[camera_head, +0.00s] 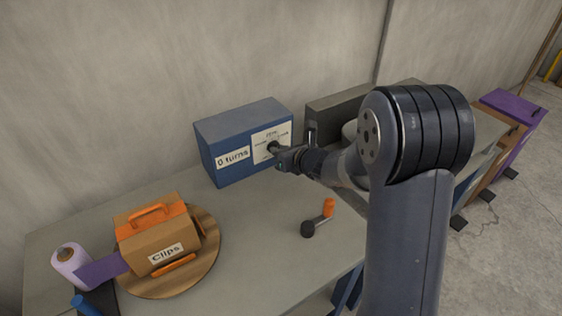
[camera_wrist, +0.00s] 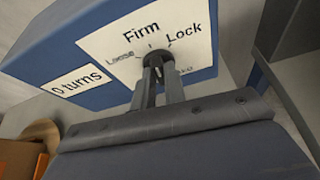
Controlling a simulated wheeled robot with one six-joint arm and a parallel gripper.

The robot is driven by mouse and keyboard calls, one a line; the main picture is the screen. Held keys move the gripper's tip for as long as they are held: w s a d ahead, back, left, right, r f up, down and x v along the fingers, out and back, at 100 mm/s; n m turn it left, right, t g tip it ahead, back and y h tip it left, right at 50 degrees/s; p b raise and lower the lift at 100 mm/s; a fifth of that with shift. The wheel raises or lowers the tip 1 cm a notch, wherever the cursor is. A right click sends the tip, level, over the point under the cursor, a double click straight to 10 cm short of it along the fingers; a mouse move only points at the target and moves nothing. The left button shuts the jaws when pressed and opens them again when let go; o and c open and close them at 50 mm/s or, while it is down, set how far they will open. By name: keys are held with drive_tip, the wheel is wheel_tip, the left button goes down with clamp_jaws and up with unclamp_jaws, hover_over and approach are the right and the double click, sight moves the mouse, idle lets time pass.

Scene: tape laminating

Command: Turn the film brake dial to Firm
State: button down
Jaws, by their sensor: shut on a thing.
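The film brake dial (camera_head: 272,146) is a small dark knob on the white panel (camera_head: 285,133) of a blue box (camera_head: 237,119). In the wrist view the panel reads Loose at left, Firm at the top and Lock at right around the dial (camera_wrist: 152,58). My gripper (camera_head: 281,152) is at the panel, its two fingers shut on the dial. The fingers (camera_wrist: 156,72) hide most of the dial and some lettering below it. I cannot tell for sure which word the dial points to.
A "0 turns" label (camera_head: 232,157) is on the box's front. A crank with an orange handle (camera_head: 328,207) lies on the grey table right of centre. A cardboard Clips box (camera_head: 150,230) sits on a round wooden board (camera_head: 207,250), beside a purple film roll (camera_head: 70,265).

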drive_tip(key=shift+n+h+b, duration=0.3)
drive_tip(key=shift+n+b, duration=0.1)
drive_tip(key=shift+b, duration=0.5)
drive_tip(key=c, duration=1.5)
unclamp_jaws()
drive_tip(key=shift+o, duration=0.2)
drive_tip(key=p+v, duration=0.1)
drive_tip(key=v, duration=1)
drive_tip(key=shift+w+a+f, duration=0.1)
drive_tip(key=shift+f, duration=0.05)
